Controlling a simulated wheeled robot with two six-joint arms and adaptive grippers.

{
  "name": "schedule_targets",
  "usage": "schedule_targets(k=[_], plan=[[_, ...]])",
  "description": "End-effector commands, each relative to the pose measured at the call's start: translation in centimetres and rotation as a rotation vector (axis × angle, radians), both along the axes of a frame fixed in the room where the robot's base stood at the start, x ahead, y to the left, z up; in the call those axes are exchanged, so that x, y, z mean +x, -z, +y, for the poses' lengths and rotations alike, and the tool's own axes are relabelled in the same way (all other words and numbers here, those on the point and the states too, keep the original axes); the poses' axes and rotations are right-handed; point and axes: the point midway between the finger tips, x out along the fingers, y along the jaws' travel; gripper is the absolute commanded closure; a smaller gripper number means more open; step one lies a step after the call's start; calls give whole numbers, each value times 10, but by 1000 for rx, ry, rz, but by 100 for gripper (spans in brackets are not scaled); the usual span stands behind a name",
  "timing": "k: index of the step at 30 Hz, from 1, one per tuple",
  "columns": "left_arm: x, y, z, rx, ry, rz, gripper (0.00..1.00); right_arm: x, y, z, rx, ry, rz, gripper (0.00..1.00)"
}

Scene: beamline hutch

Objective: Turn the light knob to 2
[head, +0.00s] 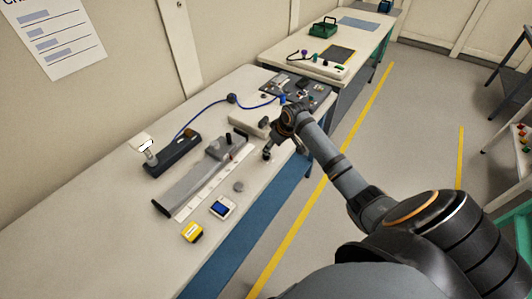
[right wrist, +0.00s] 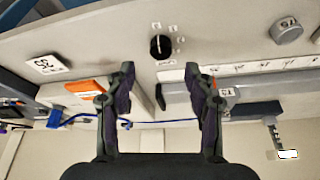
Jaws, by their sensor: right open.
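The light knob (right wrist: 160,47) is a small round black dial on the pale bench surface in the right wrist view. Small printed marks ring it on its upper, right and lower sides; they are too small to read, and I cannot tell which one it points to. My right gripper (right wrist: 160,74) is open, with one finger on each side of the knob's line and the knob just beyond the fingertips, apart from them. In the head view my right gripper (head: 268,154) is low over the bench's front edge and hides the knob. My left gripper is not in view.
A grey rail with a white scale (head: 200,185), a grey disc (head: 238,186), a blue-screened meter (head: 222,207) and a yellow box (head: 192,232) lie on the bench. A white box (head: 249,117) stands behind the gripper. A blue cable (head: 203,116) runs along the back.

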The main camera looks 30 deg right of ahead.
Motion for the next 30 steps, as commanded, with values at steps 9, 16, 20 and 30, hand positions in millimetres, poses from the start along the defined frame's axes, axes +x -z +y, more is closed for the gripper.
schedule_targets(k=[9,16,20,30], plan=[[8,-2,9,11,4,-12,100,23,55,4,1,1,-1,46],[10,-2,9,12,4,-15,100,27,66,5,-1,-1,-1,46],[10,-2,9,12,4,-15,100,27,66,5,-1,-1,-1,46],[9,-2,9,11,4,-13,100,27,65,5,-1,-1,-1,87]])
